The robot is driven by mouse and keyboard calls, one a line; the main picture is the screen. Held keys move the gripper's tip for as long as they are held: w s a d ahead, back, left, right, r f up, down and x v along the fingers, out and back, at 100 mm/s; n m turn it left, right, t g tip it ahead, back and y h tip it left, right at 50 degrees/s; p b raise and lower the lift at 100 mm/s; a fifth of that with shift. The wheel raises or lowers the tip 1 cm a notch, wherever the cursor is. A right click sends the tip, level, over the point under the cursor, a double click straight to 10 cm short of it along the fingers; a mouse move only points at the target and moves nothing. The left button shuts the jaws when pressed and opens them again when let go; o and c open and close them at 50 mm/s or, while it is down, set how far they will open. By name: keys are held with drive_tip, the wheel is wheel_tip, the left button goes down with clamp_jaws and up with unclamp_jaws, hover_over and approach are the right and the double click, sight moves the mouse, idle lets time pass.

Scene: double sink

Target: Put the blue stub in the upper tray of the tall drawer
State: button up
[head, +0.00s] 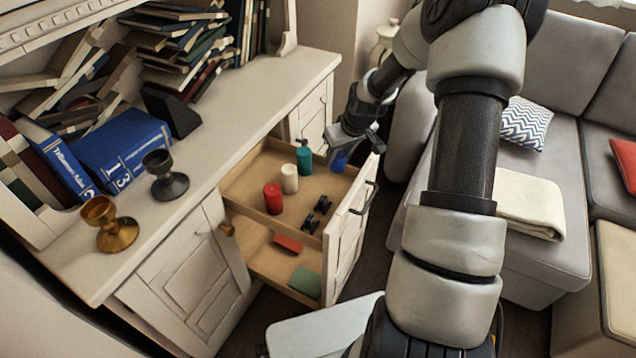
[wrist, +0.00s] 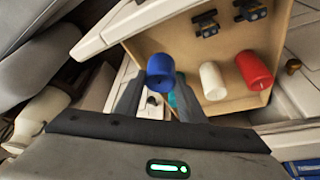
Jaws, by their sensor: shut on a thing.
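The blue stub (head: 339,160) is held between the fingers of my gripper (head: 350,138). In the wrist view the blue stub (wrist: 160,70) shows between the two fingertips (wrist: 158,92). It is at the far front corner of the upper tray (head: 240,184) of the open tall drawer (head: 346,236). I cannot tell whether it touches the tray floor. A red stub (head: 273,198), a white stub (head: 290,178) and a teal stub (head: 304,160) stand in a row in that tray. In the wrist view my finger partly hides the teal stub.
Two small black objects (head: 316,214) lie in the upper tray near the drawer front. The lower tray (head: 262,262) holds a red and a green flat piece. The cabinet top carries two goblets (head: 165,178) and books. A grey sofa (head: 560,110) stands to the right.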

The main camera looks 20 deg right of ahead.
sight(339, 171)
wheel_tip(339, 171, down, 8)
drive_tip(key=shift+r+b, duration=0.1)
drive_tip(key=shift+b, duration=0.7)
drive_tip(key=shift+f, duration=0.3)
drive_tip(key=o, duration=1)
drive_tip(key=shift+o, duration=0.2)
drive_tip(key=shift+r, duration=0.1)
drive_tip(key=shift+r, duration=0.3)
drive_tip(key=p+v, duration=0.3)
drive_tip(key=v, duration=0.8)
drive_tip(key=shift+r, duration=0.35)
drive_tip(key=shift+s, duration=0.1)
